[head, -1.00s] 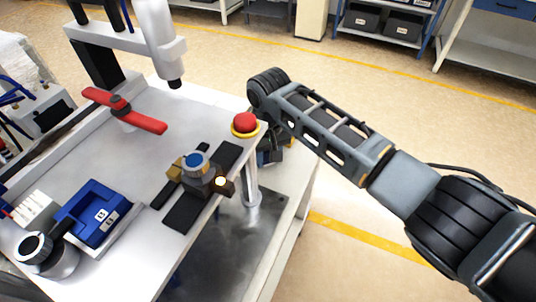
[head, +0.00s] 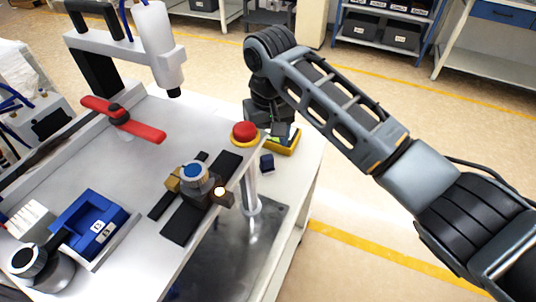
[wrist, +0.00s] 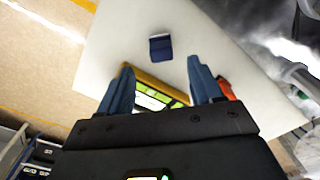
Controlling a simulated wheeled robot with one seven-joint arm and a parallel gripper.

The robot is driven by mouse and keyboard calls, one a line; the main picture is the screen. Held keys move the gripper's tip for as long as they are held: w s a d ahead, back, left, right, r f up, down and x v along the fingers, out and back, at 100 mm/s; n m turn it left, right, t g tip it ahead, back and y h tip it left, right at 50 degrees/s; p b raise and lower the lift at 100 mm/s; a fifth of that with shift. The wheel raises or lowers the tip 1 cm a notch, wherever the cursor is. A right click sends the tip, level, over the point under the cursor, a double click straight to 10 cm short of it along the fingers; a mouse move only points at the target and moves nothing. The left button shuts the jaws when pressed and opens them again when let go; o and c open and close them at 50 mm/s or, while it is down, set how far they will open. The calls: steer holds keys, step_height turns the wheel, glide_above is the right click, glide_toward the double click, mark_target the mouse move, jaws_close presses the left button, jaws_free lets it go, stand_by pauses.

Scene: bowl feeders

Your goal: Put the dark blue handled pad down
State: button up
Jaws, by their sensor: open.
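The dark blue handled pad (wrist: 160,48) lies on the white tabletop in the wrist view, just beyond my fingertips, with a paler edge on its far side. It also shows as a small dark block (head: 267,162) at the right end of the table in the head view. My gripper (wrist: 160,66) is open, its two blue-grey fingers spread with nothing held between them. In the head view my gripper (head: 278,131) is over the table's right end, partly hidden by the arm. The pad is apart from the fingers.
A yellow-edged device (head: 285,144) with a greenish face lies under my gripper. A red button (head: 244,132) on a post stands close to its left. The feeder plate carries a blue-topped knob (head: 194,175) and a blue tray (head: 91,222). White tabletop around the pad is clear.

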steer(key=shift+r, duration=1.45)
steer(key=shift+f, duration=0.1)
